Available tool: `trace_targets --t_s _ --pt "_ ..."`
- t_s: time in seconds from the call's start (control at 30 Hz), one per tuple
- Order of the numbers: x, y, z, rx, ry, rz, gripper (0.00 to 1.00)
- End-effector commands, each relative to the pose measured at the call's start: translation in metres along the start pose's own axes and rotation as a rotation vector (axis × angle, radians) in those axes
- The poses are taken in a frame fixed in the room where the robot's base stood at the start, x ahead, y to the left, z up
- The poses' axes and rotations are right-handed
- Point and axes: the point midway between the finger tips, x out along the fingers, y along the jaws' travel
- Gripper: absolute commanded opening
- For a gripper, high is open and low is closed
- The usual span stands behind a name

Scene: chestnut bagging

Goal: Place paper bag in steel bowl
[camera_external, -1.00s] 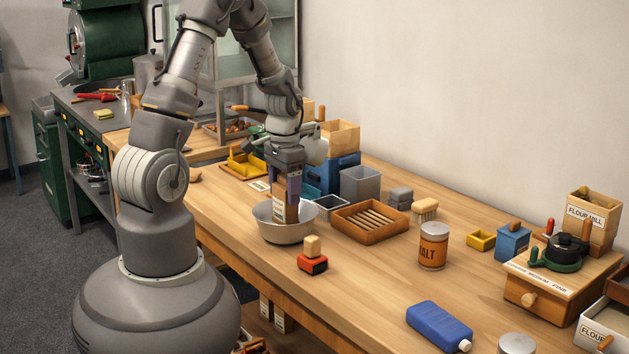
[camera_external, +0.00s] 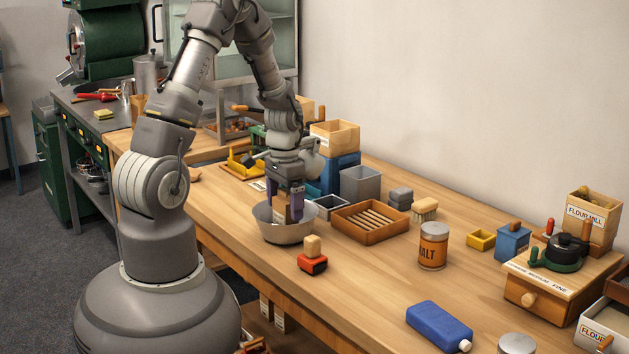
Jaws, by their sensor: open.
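The steel bowl (camera_external: 285,234) stands on the wooden table near its front edge. The brown paper bag (camera_external: 281,210) with a white label is inside the bowl, its lower part hidden by the rim. My gripper (camera_external: 286,206) points down over the bowl, with its purple-grey fingers on either side of the bag. The fingers are open. Whether they still touch the bag, I cannot tell.
A slatted wooden tray (camera_external: 370,223) and a grey bin (camera_external: 360,184) stand to the right of the bowl. A red block with a wooden knob (camera_external: 313,262) is in front. A salt tin (camera_external: 433,245) stands further right.

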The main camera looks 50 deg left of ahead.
Motion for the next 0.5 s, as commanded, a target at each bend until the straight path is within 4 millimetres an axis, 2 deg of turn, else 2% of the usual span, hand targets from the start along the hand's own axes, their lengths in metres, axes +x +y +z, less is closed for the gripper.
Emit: trace_targets --t_s 0.17,0.4,0.5 --pt "-0.026 0.0 -0.001 0.0 0.004 -0.001 0.92" --pt "-0.085 0.0 -0.001 0.0 0.005 -0.002 0.92" --pt "-0.103 0.0 -0.001 0.0 0.003 -0.001 0.92"
